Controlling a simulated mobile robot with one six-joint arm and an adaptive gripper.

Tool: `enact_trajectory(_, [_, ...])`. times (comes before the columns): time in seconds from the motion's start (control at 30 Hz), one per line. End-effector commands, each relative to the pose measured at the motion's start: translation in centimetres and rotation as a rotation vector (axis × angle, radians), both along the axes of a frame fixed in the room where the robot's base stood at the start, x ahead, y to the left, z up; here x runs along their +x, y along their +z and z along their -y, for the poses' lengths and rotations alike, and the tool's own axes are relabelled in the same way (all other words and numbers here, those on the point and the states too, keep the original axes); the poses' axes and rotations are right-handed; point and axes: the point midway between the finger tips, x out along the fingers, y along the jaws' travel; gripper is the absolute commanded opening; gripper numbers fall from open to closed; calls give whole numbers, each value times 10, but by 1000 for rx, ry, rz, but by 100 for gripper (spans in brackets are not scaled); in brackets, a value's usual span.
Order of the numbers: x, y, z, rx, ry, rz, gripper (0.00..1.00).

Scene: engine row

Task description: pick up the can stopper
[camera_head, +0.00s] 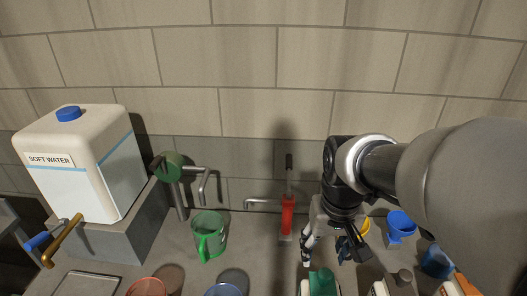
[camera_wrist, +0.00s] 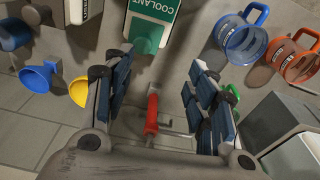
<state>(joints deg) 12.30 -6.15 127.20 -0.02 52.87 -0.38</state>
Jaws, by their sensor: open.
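My gripper (camera_head: 331,246) is open and empty over the bench; in the wrist view its two dark-padded fingers (camera_wrist: 160,78) stand wide apart. A coolant can with a green top (camera_head: 322,281) is at the lower edge of the head view, in front of the gripper. In the wrist view its green label and white body (camera_wrist: 160,14) show beyond the fingertips, with a dark green cap (camera_wrist: 146,34) nearer them. A white soft water can (camera_head: 75,165) with a blue cap (camera_head: 68,114) stands at left. I cannot tell which cap is the can stopper.
A red-handled tap (camera_head: 287,215) and green tap (camera_head: 172,166) stand by the wall. A green jug (camera_head: 208,236) is between them in front. Blue (camera_head: 401,224) and yellow (camera_head: 364,227) funnels are right of my gripper.

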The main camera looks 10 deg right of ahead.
Motion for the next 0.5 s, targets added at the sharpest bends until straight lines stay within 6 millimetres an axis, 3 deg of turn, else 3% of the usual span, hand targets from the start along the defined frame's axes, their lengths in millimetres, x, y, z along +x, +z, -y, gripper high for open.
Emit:
enact_trajectory(0.03, [7,17,8,6,-19,-29,52])
enact_trajectory(0.23, [24,24,28,22,-61,-89,52])
enact_trajectory(0.37, [28,20,33,26,-72,-103,52])
enact_trajectory(0.5, [28,-2,34,27,-73,-108,52])
